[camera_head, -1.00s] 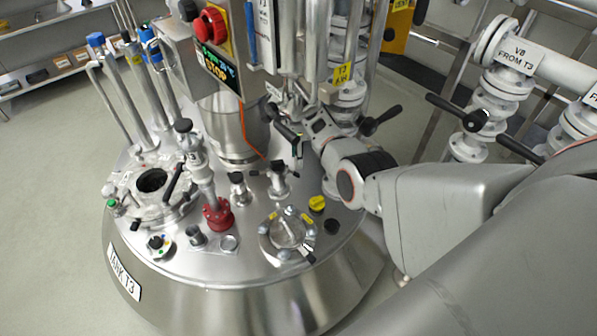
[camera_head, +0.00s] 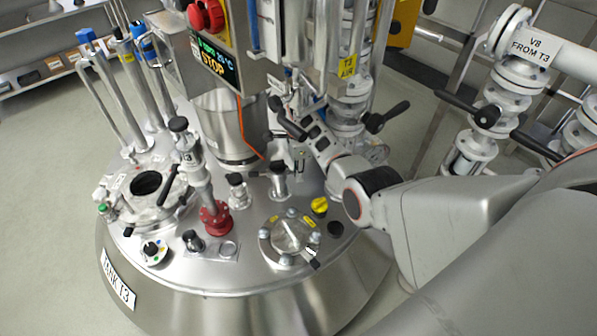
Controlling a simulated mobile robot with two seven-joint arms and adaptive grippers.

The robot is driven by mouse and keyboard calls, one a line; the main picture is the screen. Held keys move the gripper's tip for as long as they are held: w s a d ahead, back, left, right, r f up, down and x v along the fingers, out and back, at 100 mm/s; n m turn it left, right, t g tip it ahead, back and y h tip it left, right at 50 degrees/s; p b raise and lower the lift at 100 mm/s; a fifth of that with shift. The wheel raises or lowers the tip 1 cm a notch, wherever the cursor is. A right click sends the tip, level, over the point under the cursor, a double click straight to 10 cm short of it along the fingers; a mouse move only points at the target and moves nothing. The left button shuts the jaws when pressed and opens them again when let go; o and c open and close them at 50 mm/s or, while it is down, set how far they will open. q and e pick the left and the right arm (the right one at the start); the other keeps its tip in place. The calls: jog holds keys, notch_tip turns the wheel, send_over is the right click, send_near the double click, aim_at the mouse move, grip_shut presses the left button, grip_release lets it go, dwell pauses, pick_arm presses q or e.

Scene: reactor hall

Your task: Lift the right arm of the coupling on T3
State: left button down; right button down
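Tank T3 (camera_head: 190,277) fills the middle of the head view, with many fittings on its steel lid. My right gripper (camera_head: 283,117) reaches in from the right over the rear of the lid, pointing up and left. Its two dark fingertips look apart, with nothing clearly between them. A slim metal fitting with a dark lever (camera_head: 300,158) stands just below the fingers; it may be the coupling. The gripper hides much of this spot, so I cannot tell the coupling's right arm or any contact. My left gripper is not in view.
A control box with a red button (camera_head: 206,14) and a STOP display hangs behind, left of the gripper. The pipe labelled T3 AIR (camera_head: 347,67) rises close to its right. A valve with a red flange (camera_head: 215,218) and a round sight glass (camera_head: 290,238) stand nearer on the lid.

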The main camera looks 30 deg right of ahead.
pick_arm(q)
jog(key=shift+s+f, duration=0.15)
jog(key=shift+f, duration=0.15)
pick_arm(e)
jog(key=shift+h, duration=0.3)
jog(key=shift+r+g+h, duration=0.3)
jog(key=shift+g+h, duration=0.1)
jog(key=shift+h, duration=0.3)
jog(key=shift+s+d+r+g+h, duration=0.1)
jog(key=shift+g+h, duration=0.2)
jog(key=shift+h, duration=0.5)
jog(key=shift+r+g+h+b, duration=0.25)
jog(key=shift+g+h+b, duration=0.05)
jog(key=shift+h+b, duration=0.5)
jog(key=shift+d+r+h, duration=0.1)
jog(key=shift+r+h, duration=0.2)
jog(key=shift+h, duration=0.3)
jog(key=shift+r+b, duration=0.2)
jog(key=shift+b, duration=0.15)
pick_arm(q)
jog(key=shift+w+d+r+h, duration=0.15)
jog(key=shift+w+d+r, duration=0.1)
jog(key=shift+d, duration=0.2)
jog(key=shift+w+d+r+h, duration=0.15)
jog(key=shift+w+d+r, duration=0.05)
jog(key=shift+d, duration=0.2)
